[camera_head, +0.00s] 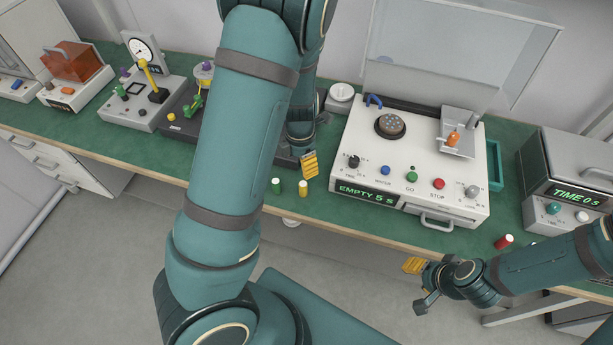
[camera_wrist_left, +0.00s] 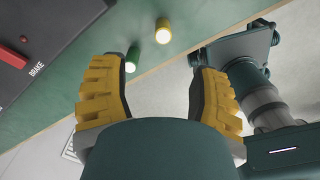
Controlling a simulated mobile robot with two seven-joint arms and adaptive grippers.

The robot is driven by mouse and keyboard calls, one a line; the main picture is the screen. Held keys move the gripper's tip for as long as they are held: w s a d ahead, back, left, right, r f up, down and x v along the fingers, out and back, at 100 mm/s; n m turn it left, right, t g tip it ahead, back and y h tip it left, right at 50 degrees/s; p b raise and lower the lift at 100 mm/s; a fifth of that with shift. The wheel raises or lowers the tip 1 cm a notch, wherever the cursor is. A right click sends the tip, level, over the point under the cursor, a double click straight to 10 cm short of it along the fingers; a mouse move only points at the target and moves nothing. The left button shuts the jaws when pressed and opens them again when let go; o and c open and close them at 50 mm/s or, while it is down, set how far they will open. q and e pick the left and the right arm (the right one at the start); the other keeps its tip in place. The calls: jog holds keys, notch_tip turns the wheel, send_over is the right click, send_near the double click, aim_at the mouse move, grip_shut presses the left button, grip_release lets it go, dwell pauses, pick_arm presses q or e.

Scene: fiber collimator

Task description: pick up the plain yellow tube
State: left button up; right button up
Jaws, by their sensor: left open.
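The yellow tube (camera_head: 303,189) stands upright on the green bench top near its front edge, and it also shows in the left wrist view (camera_wrist_left: 163,31) with a pale top. A green tube (camera_head: 276,186) stands just left of it, also visible in the left wrist view (camera_wrist_left: 131,61). My left gripper (camera_head: 309,164) is close to the yellow tube. In the left wrist view its fingers (camera_wrist_left: 160,88) are apart with nothing between them, and both tubes lie beyond the tips. My right gripper (camera_head: 422,284) is in front of the bench, fingers apart and empty.
A white machine (camera_head: 350,199) with an "EMPTY 5 s" display stands right of the tubes. A dark device (camera_head: 178,126) stands behind on the left. The bench (camera_head: 240,185) is clear around the two tubes.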

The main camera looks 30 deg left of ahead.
aim_at(303, 189)
pick_arm(q)
notch_tip(303, 189, down, 8)
jog(key=b, duration=0.2)
jog(key=shift+s+b, duration=0.1)
jog(key=shift+b, duration=0.2)
jog(key=shift+d+f+b, duration=0.15)
jog(key=shift+f+b, duration=0.25)
jog(key=shift+f, duration=1.05)
jog(key=shift+d+f+b, duration=0.1)
jog(key=shift+f+b, duration=0.3)
jog(key=shift+f, duration=1)
grip_shut()
